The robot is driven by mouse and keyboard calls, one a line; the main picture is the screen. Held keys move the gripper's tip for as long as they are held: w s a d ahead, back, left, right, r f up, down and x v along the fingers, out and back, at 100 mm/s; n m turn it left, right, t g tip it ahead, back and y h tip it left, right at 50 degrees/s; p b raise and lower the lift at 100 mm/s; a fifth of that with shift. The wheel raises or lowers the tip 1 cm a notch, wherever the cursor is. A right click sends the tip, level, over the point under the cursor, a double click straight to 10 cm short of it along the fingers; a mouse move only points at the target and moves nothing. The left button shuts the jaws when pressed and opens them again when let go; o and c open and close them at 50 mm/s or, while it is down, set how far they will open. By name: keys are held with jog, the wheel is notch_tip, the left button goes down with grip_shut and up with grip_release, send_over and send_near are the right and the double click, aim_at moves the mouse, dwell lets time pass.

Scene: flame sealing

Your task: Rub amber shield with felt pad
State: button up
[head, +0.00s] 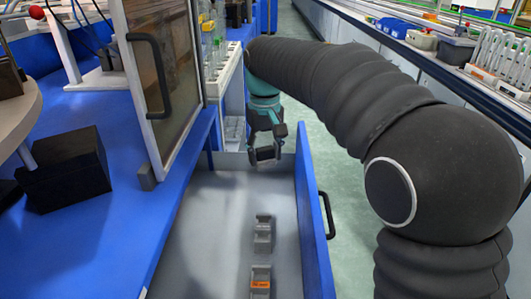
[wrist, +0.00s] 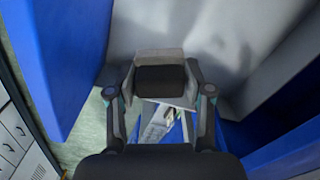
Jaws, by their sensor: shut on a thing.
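The amber shield (head: 160,70) is a brownish, see-through panel in a white frame with a black handle. It stands upright over the blue bench in the head view. My gripper (head: 265,142) is above the open drawer, to the right of the shield and apart from it. It is shut on a block with a grey top and a dark face, apparently the felt pad (wrist: 160,77), which shows between the fingers in the wrist view. The shield cannot be made out in the wrist view.
The open drawer (head: 190,235) has blue sides and holds a grey holder (head: 263,235) and an orange-labelled grey holder (head: 260,283). A black box (head: 65,170) sits on the blue bench (head: 110,250). Glassware stands behind the shield. The floor aisle right of the drawer is clear.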

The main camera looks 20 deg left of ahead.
jog(key=s+a+r+m+g+y+b, duration=0.4)
jog(key=s+r+m+g+y+b, duration=0.15)
jog(key=s+r+y, duration=0.2)
jog(key=s+d+r+m+t+y+b, duration=0.1)
jog(key=s+r+m+y+b, duration=0.1)
jog(key=r+y, duration=0.4)
jog(key=s+r+m+t+y+b, duration=0.15)
jog(key=r+y, duration=0.25)
jog(key=r, duration=0.4)
jog(key=shift+g, duration=0.5)
jog(key=shift+x, duration=2.75)
jog(key=shift+x, duration=0.75)
